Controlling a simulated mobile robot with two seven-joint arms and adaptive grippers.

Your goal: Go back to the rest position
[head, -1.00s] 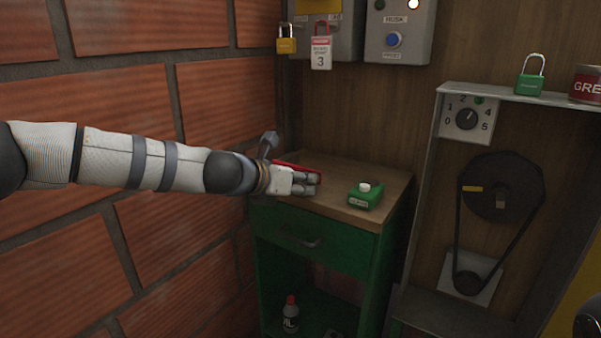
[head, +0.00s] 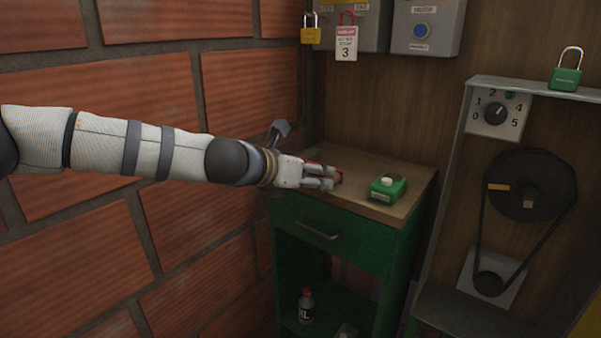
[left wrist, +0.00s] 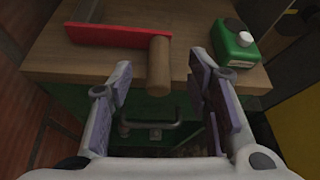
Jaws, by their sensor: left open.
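My left gripper (head: 330,177) is open and empty beside the front left part of the wooden top of the green cabinet (head: 392,215). In the left wrist view its two fingers (left wrist: 160,85) stand wide apart, with the cabinet's edge and drawer handle seen between them. A red tool with a wooden handle (left wrist: 159,66) lies on the top just beyond the fingers. In the head view the gripper mostly hides this tool. My right gripper is not in view.
A green container with a white cap (head: 387,187) stands on the cabinet top. A small bottle (head: 306,306) stands on the lower shelf. The brick wall (head: 120,245) is close on the left. A metal frame with a belt and pulleys (head: 530,185) stands at the right.

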